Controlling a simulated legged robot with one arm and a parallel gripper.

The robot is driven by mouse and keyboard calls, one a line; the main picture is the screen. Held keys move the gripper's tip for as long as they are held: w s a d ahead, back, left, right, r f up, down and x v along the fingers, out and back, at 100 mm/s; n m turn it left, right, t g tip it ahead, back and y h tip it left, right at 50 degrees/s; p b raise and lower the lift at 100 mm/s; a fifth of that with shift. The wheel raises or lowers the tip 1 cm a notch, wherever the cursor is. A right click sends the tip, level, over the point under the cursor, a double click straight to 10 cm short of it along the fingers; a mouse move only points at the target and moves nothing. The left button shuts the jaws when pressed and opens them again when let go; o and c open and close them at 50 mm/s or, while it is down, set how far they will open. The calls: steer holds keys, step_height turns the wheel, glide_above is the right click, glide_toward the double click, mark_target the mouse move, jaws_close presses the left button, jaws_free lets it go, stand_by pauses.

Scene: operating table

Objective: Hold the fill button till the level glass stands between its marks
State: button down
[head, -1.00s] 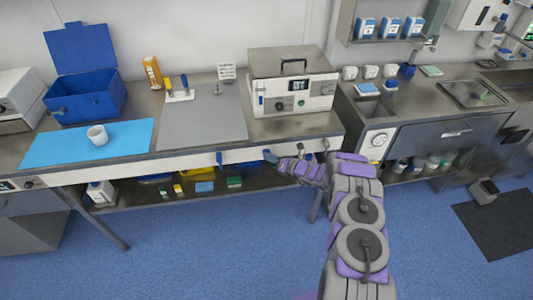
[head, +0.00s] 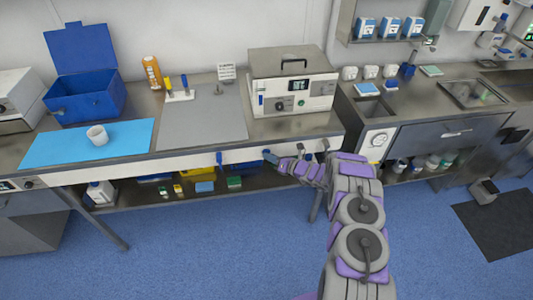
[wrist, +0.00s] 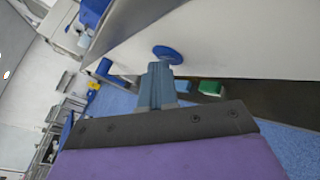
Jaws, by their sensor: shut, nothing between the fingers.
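A white box-shaped unit (head: 292,92) with a grey lid stands on the bench, with a display, a dark knob and small controls on its front. A narrow upright strip (head: 261,99) at the left of that front may be the level glass; its level and marks are too small to read. My gripper (head: 269,155) is at the bench's white front panel, below and left of the unit. In the wrist view, its fingers (wrist: 158,85) are shut and empty, with tips close to a round blue disc (wrist: 168,54) on that panel. I cannot tell whether they touch, or whether the disc is the fill button.
A blue lever-like part (head: 219,158) hangs at the panel left of my gripper. A blue mat (head: 60,150) with a white cup (head: 97,135), an open blue box (head: 88,98) and a grey mat (head: 215,125) lie on the bench. A lower shelf holds small items.

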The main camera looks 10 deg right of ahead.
steer(key=shift+s, duration=0.1)
steer(key=shift+s+p, duration=0.35)
steer(key=shift+s, duration=0.4)
steer(key=shift+s+p, duration=0.7)
steer(key=shift+s, duration=1.8)
